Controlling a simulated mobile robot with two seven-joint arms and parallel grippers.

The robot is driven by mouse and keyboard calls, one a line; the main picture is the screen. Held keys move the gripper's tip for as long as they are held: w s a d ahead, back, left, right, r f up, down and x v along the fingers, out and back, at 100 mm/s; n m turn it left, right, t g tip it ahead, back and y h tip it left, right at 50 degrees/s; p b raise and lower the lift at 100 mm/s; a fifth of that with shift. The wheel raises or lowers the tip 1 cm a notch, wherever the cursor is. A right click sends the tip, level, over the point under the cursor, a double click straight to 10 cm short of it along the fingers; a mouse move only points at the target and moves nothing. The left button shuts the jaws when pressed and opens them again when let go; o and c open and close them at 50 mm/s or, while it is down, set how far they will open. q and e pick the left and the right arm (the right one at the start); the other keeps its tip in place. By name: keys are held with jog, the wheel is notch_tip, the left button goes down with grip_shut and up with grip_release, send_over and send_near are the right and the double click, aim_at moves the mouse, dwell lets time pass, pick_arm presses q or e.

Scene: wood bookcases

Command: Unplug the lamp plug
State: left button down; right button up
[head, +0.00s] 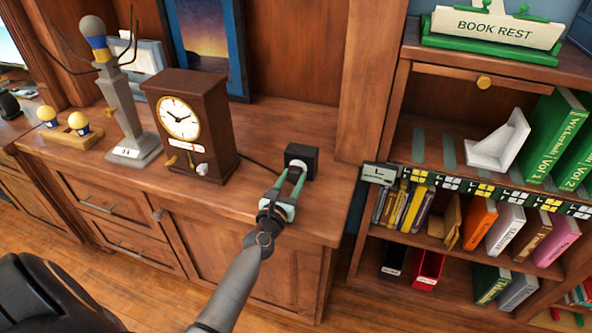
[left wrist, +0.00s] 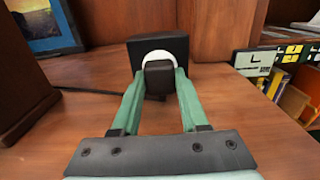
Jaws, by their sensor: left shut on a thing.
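The lamp plug (left wrist: 158,78) is a small dark block between the green fingers of my left gripper (left wrist: 160,84) in the left wrist view. My gripper is shut on it. Behind the plug is a black socket box (left wrist: 180,46) with a round white face, partly hidden by the plug. I cannot tell whether the plug is seated or slightly apart. In the head view the socket box (head: 302,152) stands on the wooden cabinet top, with my left gripper (head: 293,180) in front of it. The plug is hard to make out there. My right gripper is not in view.
A dark cord (head: 262,165) runs left behind a wooden clock (head: 195,125). A grey lamp-like stand (head: 122,110) with a bulb is further left. A bookcase (head: 400,152) with books is on the right.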

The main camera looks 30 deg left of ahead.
aim_at(293, 177)
pick_arm(q)
jog(key=shift+v, duration=2.3)
jog(key=shift+r, duration=0.1)
